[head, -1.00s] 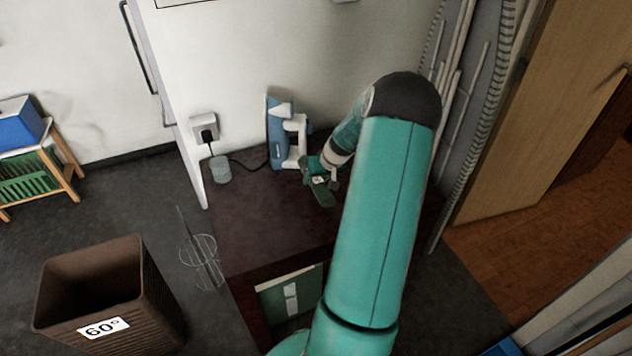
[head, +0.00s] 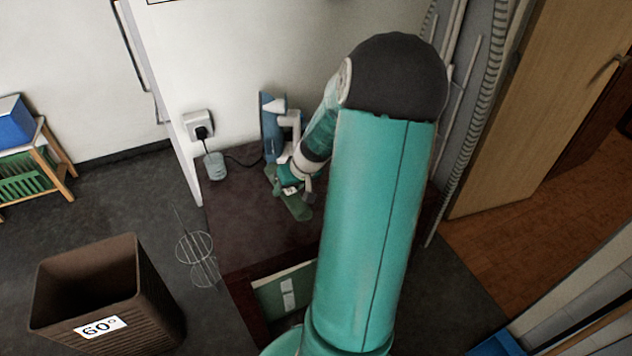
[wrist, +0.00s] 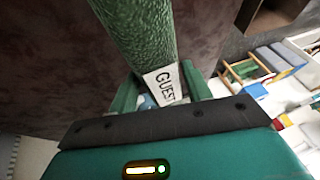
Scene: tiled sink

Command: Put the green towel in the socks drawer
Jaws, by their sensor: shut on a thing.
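The green towel (wrist: 140,30) is a rolled, textured piece that fills the top of the wrist view. My gripper (wrist: 160,92) is shut on the towel, with a green finger on each side. In the head view my gripper (head: 291,188) holds the towel (head: 299,208) over the dark brown top, in front of the iron. I cannot tell whether the towel touches that top. No drawer marked for socks can be made out.
A blue and white iron (head: 275,128) stands on the dark top (head: 235,225), beside a small grey-green cup (head: 215,165). Below is an opening with a green labelled panel (head: 285,292). A brown "60°" bin (head: 100,290) and a wire stand (head: 200,255) are on the left floor.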

